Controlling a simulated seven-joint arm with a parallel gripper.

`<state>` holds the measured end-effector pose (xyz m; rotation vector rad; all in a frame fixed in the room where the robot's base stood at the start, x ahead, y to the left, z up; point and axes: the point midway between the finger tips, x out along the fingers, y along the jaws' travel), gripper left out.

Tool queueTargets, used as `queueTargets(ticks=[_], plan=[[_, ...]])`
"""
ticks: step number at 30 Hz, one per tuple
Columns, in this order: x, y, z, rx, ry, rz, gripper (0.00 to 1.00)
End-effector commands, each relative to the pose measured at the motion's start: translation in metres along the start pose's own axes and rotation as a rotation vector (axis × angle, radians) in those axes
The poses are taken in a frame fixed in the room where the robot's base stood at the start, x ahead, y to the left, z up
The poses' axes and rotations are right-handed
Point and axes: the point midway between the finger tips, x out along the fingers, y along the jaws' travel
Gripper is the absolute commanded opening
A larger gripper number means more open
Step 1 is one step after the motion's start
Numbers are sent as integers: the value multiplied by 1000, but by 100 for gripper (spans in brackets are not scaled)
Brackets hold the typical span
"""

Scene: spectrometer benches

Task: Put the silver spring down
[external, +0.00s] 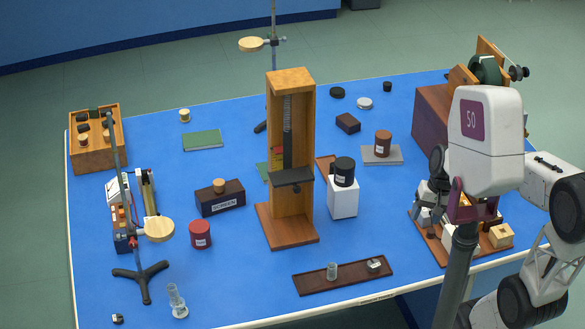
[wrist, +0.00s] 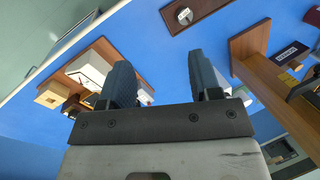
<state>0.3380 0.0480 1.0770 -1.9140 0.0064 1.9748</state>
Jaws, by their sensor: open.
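A small silvery upright cylinder (external: 331,271), which looks like the silver spring, stands on the long dark brown tray (external: 308,282) near the table's front edge. It is too small to make out its coils. My gripper (external: 432,206) is at the right of the table, above the brown board there, well apart from the tray. In the wrist view my gripper (wrist: 159,66) has its two fingers spread, with only bare blue table between them. The tray's end (wrist: 202,14) shows at the top of that view.
A tall wooden stand (external: 304,150) with a vertical strip rises mid-table. A white block (external: 343,205) with a black cylinder stands beside it. A brown board (external: 480,252) with small blocks lies under my arm. Blue table around the tray is clear.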

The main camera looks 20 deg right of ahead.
Motion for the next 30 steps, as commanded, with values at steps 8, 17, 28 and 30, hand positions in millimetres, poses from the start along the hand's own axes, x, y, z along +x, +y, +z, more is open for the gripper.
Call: queueTargets(ticks=[8, 17, 28, 30], plan=[[-58, 30, 10, -231, 211, 189, 58], [-74, 39, 12, -293, 266, 250, 58], [-73, 38, 12, -291, 264, 248, 58], [-73, 38, 12, -291, 264, 248, 58]])
